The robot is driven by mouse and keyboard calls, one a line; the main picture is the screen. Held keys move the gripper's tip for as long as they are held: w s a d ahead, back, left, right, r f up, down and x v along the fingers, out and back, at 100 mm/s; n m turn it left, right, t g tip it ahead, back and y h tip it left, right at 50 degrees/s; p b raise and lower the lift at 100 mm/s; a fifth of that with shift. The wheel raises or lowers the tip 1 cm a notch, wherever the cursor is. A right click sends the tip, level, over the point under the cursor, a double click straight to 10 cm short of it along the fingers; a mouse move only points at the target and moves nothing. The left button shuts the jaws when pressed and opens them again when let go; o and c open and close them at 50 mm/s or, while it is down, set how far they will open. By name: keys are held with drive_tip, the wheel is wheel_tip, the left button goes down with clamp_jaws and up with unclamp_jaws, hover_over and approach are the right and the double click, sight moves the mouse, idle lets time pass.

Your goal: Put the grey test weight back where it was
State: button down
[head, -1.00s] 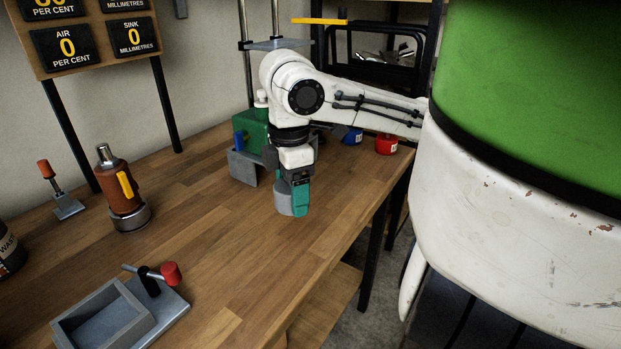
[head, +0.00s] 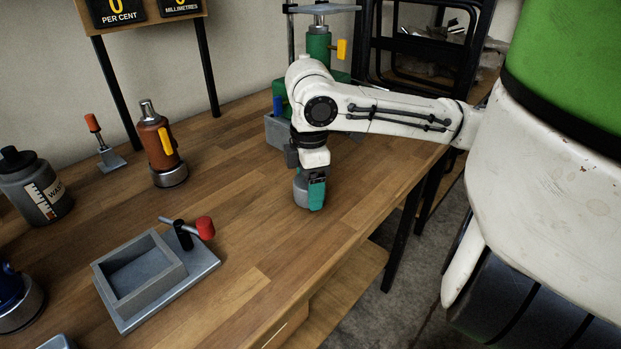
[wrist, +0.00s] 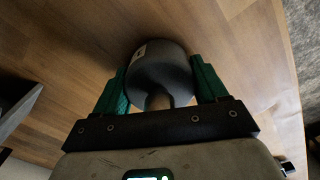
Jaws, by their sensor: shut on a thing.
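The grey test weight (wrist: 158,72) is a round, dark grey cylinder with a small pale label, seen between my green fingertips in the wrist view. My gripper (head: 309,194) is shut on it, one finger on each side. In the head view the weight (head: 299,193) shows as a light grey side, partly hidden behind the near green finger. It is upright at or just above the wooden bench top; I cannot tell whether it touches.
A grey tray (head: 117,311) with a red-knobbed clamp (head: 205,228) lies at the front left. A brown bottle-shaped jack (head: 157,143), a waste bottle (head: 38,190) and a blue item (head: 14,297) stand left. A green press (head: 318,46) stands behind my arm. Bench between is clear.

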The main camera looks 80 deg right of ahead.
drive_tip(key=shift+c, duration=0.2)
unclamp_jaws()
wheel_tip(320, 180, up, 12)
drive_tip(key=p, duration=0.2)
drive_tip(key=shift+r+p, duration=0.1)
drive_tip(key=shift+p, duration=0.2)
idle(0.8)
